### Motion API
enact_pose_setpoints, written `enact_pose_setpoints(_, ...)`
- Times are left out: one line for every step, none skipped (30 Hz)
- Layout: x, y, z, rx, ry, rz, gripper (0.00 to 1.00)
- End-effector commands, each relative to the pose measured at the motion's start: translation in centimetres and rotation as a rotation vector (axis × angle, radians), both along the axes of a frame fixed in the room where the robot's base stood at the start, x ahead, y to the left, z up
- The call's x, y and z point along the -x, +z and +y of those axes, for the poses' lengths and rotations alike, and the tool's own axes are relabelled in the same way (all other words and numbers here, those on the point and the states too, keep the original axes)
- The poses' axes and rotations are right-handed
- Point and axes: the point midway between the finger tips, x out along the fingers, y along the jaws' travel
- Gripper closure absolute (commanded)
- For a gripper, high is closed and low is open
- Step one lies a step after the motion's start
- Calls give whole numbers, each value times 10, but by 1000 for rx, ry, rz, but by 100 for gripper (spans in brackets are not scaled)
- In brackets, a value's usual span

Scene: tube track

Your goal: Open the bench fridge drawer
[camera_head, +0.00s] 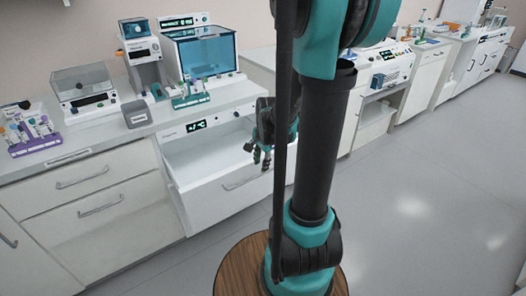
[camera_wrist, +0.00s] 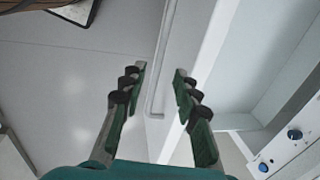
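The bench fridge drawer (camera_head: 213,201) is white and stands pulled out under the counter, with its inside showing from above. Its handle (camera_head: 240,183) is a thin bar across the front. My gripper (camera_head: 262,160) is at the right part of the drawer front, near the handle's right end. In the wrist view my gripper (camera_wrist: 159,70) is open, its two green fingers apart. The handle (camera_wrist: 164,65) shows between the fingertips, with a gap on each side. The drawer's top edge (camera_wrist: 212,45) is right of the fingers. Whether the fingers reach around the bar is unclear.
The fridge panel (camera_head: 197,126) with a small display is above the drawer. Closed drawers (camera_head: 85,178) are to the left. Instruments, including a blue-windowed box (camera_head: 207,54), and a purple tube rack (camera_head: 35,145) stand on the counter. The grey floor (camera_head: 440,170) on the right is clear.

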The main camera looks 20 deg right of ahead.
Motion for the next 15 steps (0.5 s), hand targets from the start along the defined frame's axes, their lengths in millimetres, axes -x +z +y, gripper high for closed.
enact_pose_setpoints(2,7,0,0,0,0,69)
enact_pose_setpoints(3,11,-1,0,0,0,69)
enact_pose_setpoints(4,17,-1,0,0,0,69)
enact_pose_setpoints(5,21,-1,0,0,0,69)
enact_pose_setpoints(5,25,-1,0,0,0,69)
enact_pose_setpoints(6,30,-2,0,0,0,69)
enact_pose_setpoints(8,34,-2,0,0,0,69)
enact_pose_setpoints(8,38,-2,0,0,0,69)
enact_pose_setpoints(9,43,-3,0,0,0,69)
enact_pose_setpoints(10,47,-3,0,0,0,69)
enact_pose_setpoints(10,50,-3,0,0,0,69)
enact_pose_setpoints(11,54,-3,0,0,0,69)
enact_pose_setpoints(11,57,-4,0,0,0,69)
enact_pose_setpoints(12,59,-4,0,0,0,69)
enact_pose_setpoints(12,62,-4,0,0,0,69)
